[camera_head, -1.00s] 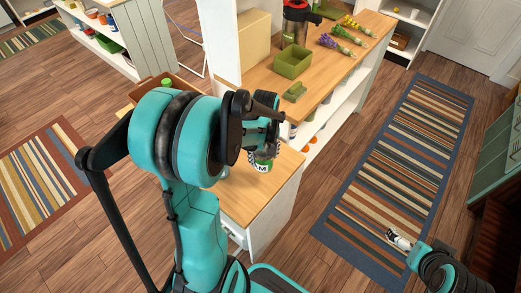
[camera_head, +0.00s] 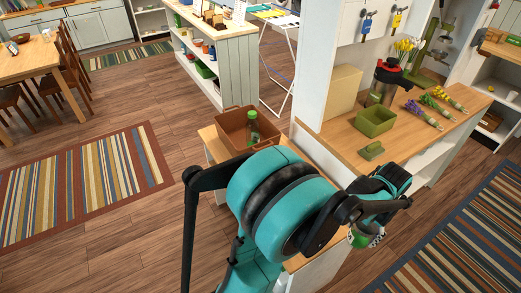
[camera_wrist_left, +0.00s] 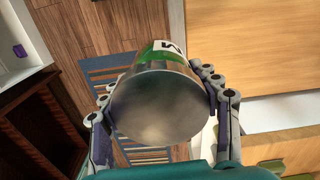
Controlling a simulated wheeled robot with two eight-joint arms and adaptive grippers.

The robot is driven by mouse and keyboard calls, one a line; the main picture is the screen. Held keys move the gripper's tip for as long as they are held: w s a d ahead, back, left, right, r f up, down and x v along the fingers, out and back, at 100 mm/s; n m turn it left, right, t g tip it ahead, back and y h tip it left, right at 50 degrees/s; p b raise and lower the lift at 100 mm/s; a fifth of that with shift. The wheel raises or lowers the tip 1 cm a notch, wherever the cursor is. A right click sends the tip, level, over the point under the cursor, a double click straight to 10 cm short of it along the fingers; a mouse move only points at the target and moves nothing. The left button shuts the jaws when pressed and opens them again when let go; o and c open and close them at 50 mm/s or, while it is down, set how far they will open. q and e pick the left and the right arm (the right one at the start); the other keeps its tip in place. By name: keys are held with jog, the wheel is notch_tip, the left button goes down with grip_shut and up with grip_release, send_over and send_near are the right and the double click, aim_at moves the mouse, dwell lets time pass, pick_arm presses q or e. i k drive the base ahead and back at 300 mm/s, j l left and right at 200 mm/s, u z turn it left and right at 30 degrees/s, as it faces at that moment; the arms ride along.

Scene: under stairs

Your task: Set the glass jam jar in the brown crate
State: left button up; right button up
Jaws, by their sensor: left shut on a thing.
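The glass jam jar (camera_wrist_left: 160,100) is between the fingers of my left gripper (camera_wrist_left: 161,112), which is shut on it. In the wrist view its round grey end faces the camera and a green and white label shows beyond. In the head view, only part of the jar (camera_head: 361,238) shows below my left gripper (camera_head: 372,230); my arm hides the rest. The brown crate (camera_head: 230,132) stands on a wooden surface left of my gripper, apart from it, with a green bottle (camera_head: 253,128) inside. My right gripper is not in view.
A wooden counter at right holds a green bin (camera_head: 375,121), a small green block (camera_head: 371,150), a red-topped dark appliance (camera_head: 387,80) and flower bunches (camera_head: 424,114). A white wall end (camera_head: 318,70) rises between crate and counter. My arm covers the surface in front of the crate.

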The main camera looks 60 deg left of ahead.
aim_at(241, 136)
jog(key=k+z, duration=0.2)
jog(key=k, duration=0.35)
jog(key=k+l+z, duration=0.2)
jog(key=k, duration=0.35)
jog(key=j+z, duration=0.4)
jog(key=k+j+z, duration=0.15)
jog(key=j+z, duration=0.25)
jog(key=k+j, duration=0.15)
jog(key=j, duration=0.35)
jog(key=k+j, duration=0.2)
jog(key=j, duration=0.35)
jog(key=k+j, duration=0.15)
jog(key=j, duration=0.35)
jog(key=k+j, duration=0.15)
jog(key=j, duration=0.4)
jog(key=k+j, duration=0.2)
jog(key=j, duration=0.3)
jog(key=k+j, duration=0.15)
jog(key=j, duration=0.4)
jog(key=k+j, duration=0.15)
jog(key=j, duration=0.35)
jog(key=k+j, duration=0.2)
jog(key=j, duration=0.3)
jog(key=i, duration=0.5)
jog(key=j, duration=0.05)
